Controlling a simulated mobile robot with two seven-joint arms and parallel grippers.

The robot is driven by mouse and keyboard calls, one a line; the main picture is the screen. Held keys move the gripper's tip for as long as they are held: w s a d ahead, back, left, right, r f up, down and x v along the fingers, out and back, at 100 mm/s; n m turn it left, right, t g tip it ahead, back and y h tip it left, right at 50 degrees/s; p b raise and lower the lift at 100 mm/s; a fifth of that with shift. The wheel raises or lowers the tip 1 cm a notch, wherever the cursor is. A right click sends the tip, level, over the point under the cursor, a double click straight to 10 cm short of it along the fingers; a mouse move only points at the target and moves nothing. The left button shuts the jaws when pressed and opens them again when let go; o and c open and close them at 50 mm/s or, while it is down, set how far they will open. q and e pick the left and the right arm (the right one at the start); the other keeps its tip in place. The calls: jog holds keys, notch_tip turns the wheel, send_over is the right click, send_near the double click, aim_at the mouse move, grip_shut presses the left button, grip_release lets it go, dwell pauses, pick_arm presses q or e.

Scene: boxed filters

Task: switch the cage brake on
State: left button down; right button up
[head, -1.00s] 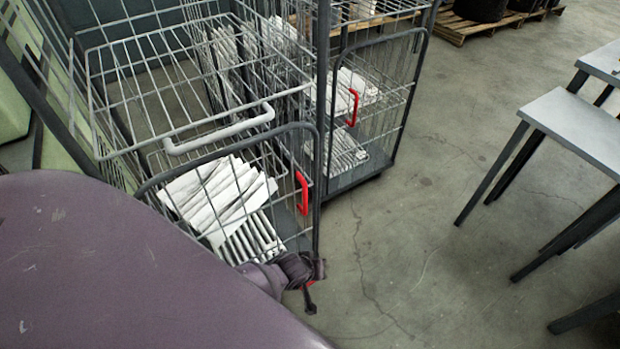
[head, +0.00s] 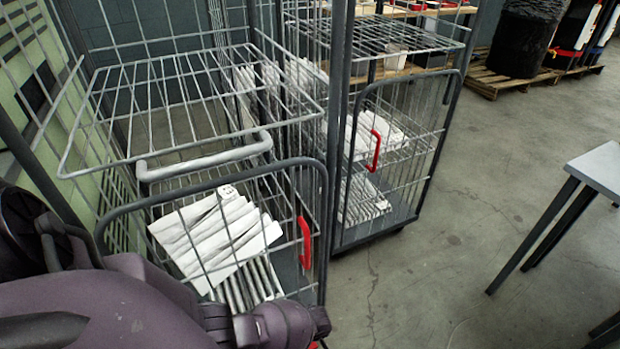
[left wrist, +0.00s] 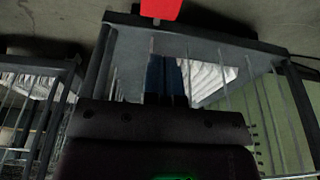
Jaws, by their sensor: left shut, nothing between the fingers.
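The near wire roll cage (head: 215,192) stands at the left in the head view, with white pleated filters (head: 215,235) inside. A red part (left wrist: 160,8) shows at the top edge of the left wrist view, by the cage's grey base (left wrist: 205,50). It looks like the brake pedal, but its position cannot be told. A sliver of red (head: 315,345) also shows under my left wrist in the head view. My left gripper (left wrist: 166,62) is shut and empty, pointing toward the red part with a gap in the picture. My arm hides its fingers in the head view.
A red latch handle (head: 305,242) is on the near cage's front. A second cage (head: 400,75) with another red handle (head: 375,150) stands close behind. A grey table (head: 600,168) is at the right. The concrete floor (head: 430,260) between is clear.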

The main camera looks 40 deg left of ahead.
jog(key=shift+s, duration=0.1)
jog(key=shift+d, duration=0.1)
pick_arm(q)
jog(key=b+x, duration=0.2)
jog(key=x, duration=0.2)
jog(key=b+x, duration=0.3)
jog(key=x, duration=0.1)
jog(key=b+x, duration=0.2)
jog(key=x, duration=0.2)
jog(key=shift+s+d+f, duration=0.2)
jog(key=shift+s+d, duration=0.1)
jog(key=shift+s, duration=0.1)
jog(key=shift+w+d+f+b, duration=0.1)
jog(key=shift+w+f+b, duration=0.05)
jog(key=shift+f+b, duration=0.65)
jog(key=shift+w, duration=0.1)
pick_arm(e)
jog(key=shift+w+a+f+n+t+y, duration=0.15)
jog(key=shift+w+a+f+n+t, duration=0.2)
jog(key=shift+w, duration=0.2)
jog(key=shift+w+a+f+n+t+y, duration=0.15)
jog(key=shift+w+a+f+n+t, duration=0.1)
jog(key=shift+w+f+n+t, duration=0.2)
pick_arm(q)
jog(key=shift+w, duration=0.1)
pick_arm(e)
jog(key=shift+r, duration=0.1)
